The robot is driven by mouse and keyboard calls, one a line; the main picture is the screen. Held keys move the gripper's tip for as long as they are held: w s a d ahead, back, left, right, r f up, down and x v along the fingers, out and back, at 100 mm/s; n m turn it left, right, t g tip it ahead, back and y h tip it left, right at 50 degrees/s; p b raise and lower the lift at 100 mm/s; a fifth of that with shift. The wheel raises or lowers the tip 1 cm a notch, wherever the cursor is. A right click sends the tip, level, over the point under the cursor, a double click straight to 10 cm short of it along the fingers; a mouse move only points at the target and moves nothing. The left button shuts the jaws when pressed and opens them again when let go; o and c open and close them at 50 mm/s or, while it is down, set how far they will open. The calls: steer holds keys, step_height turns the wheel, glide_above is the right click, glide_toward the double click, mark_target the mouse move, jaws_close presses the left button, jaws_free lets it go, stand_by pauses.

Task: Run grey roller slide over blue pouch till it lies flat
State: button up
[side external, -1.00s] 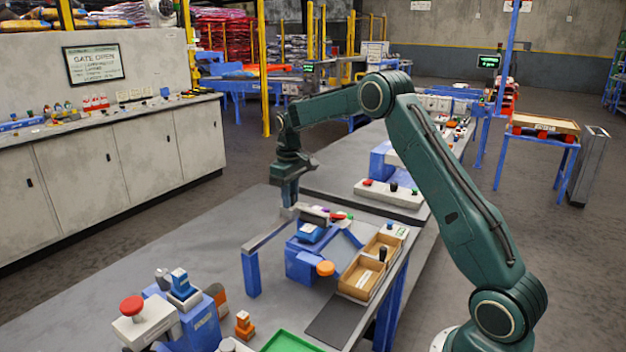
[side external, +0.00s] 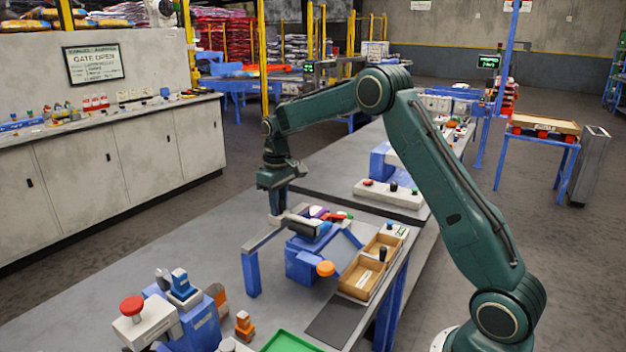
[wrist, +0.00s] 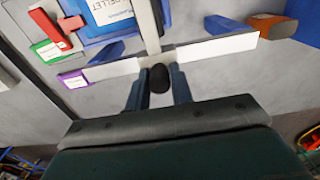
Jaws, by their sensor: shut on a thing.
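My gripper (side external: 278,212) points down at the light rail beside the blue press station (side external: 303,262). In the wrist view its fingers (wrist: 155,82) are closed around a black knob (wrist: 158,77) at the rail (wrist: 215,48). The grey roller slide (side external: 301,224) reaches from the gripper side across the station; a grey bar that appears to be part of it shows in the wrist view (wrist: 148,25). The blue pouch (side external: 323,231) is beside the roller, partly hidden by it. In the wrist view the labelled pouch (wrist: 105,14) lies left of the bar. I cannot tell how flat it is.
An orange knob (side external: 325,268) stands at the station's front. Wooden trays (side external: 358,283) are to the right. Red, green and purple pieces (side external: 338,215) lie behind the roller. A red-button box (side external: 135,318) is at front left.

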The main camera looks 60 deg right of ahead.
steer(key=shift+s+a+f, duration=0.1)
steer(key=shift+a+f, duration=0.05)
steer(key=shift+a, duration=1.1)
steer(key=shift+a+f, duration=0.15)
steer(key=shift+a, duration=1.1)
steer(key=shift+s+a+f, duration=0.1)
steer(key=shift+a+f, duration=0.05)
steer(key=shift+a, duration=1.1)
steer(key=o, duration=0.9)
steer(key=shift+c, duration=0.2)
steer(key=shift+o, duration=0.5)
steer(key=shift+a, duration=0.1)
steer(key=shift+o, duration=0.5)
steer(key=shift+r, duration=0.2)
steer(key=shift+w+r, duration=0.15)
steer(key=shift+r, duration=1.85)
steer(key=shift+r, duration=0.3)
